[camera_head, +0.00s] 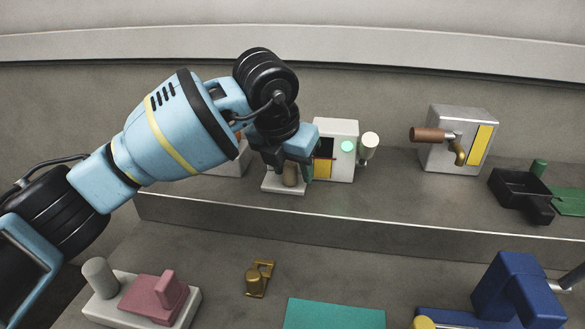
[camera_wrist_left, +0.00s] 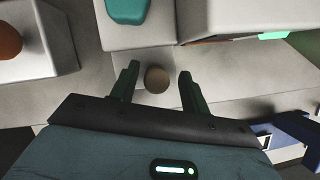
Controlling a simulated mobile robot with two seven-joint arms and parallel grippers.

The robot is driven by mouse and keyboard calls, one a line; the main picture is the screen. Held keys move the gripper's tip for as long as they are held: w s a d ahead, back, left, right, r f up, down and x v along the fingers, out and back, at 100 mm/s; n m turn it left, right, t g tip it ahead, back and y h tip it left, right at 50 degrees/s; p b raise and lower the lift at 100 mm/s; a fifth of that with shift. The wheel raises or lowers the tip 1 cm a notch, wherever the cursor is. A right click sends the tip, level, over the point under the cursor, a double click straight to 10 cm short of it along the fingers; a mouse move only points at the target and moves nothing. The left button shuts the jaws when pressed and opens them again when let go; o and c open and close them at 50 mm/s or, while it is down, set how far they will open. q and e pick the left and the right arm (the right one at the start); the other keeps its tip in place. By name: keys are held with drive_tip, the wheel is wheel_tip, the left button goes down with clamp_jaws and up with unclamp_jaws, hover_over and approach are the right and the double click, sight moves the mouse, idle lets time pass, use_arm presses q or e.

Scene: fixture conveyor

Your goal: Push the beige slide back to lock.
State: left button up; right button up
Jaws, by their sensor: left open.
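A tan, beige-brown post with a round top (camera_head: 290,174) stands on a small pale base plate (camera_head: 284,188) on the raised ledge. I take it to be the handle of the beige slide; the rest of the slide is hidden or cannot be told apart. In the left wrist view the round top (camera_wrist_left: 157,79) lies between my two dark fingers. My left gripper (camera_head: 292,168) is open around the post, and it also shows in the left wrist view (camera_wrist_left: 159,76). A gap shows on both sides of the top. My right gripper is not in view.
A white box with a green light (camera_head: 338,135) stands close right of my left gripper. A silver box with a brass spout (camera_head: 455,140) and a black tray (camera_head: 520,192) are farther right. A pink block (camera_head: 150,300) and brass latch (camera_head: 256,282) lie on the lower level.

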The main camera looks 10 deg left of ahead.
use_arm(q)
drive_tip(key=d+v, duration=0.1)
drive_tip(key=v, duration=0.6)
drive_tip(key=shift+a, duration=0.5)
drive_tip(key=shift+s+r, duration=0.1)
drive_tip(key=shift+r, duration=0.1)
